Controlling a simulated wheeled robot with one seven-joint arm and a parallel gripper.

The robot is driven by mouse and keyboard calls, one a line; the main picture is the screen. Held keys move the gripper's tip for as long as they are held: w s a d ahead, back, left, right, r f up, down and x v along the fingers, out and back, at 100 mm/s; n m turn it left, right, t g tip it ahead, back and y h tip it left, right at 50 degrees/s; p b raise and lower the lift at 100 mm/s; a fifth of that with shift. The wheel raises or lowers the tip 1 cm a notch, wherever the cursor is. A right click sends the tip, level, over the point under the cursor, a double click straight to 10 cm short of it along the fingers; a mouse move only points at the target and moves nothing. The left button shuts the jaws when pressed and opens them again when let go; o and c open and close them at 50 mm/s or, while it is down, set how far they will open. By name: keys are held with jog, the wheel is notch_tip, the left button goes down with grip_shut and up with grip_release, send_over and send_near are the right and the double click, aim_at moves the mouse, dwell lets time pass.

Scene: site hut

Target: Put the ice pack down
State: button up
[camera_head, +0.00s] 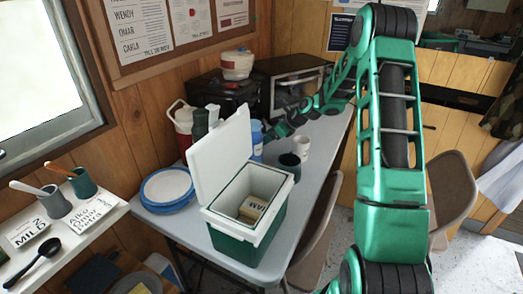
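My arm reaches from the right over the table to the back, where my gripper (268,136) is small and dark. A blue object (257,142) is right beside the gripper, partly behind the raised lid of the cooler. I cannot tell whether it is the ice pack or a bottle, or whether the fingers hold it. The fingertips are too small and covered to read. The green and white cooler (234,246) stands open on the grey table (307,185), and a box with lettering (254,208) lies inside it. No other ice pack is recognisable.
A white mug (301,146) and a dark cup (289,165) stand behind the cooler. A blue-rimmed plate stack (167,188) and a red and white jug (182,122) are left of it. A toaster oven (292,82) stands at the back. A chair (318,232) is along the right edge.

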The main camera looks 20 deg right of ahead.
jog(key=shift+w+a+f, duration=0.1)
jog(key=shift+w+f, duration=0.05)
jog(key=shift+f, duration=2.3)
jog(key=shift+f, duration=0.1)
jog(key=o, duration=1)
jog(key=shift+c, duration=0.2)
jog(key=v, duration=1.2)
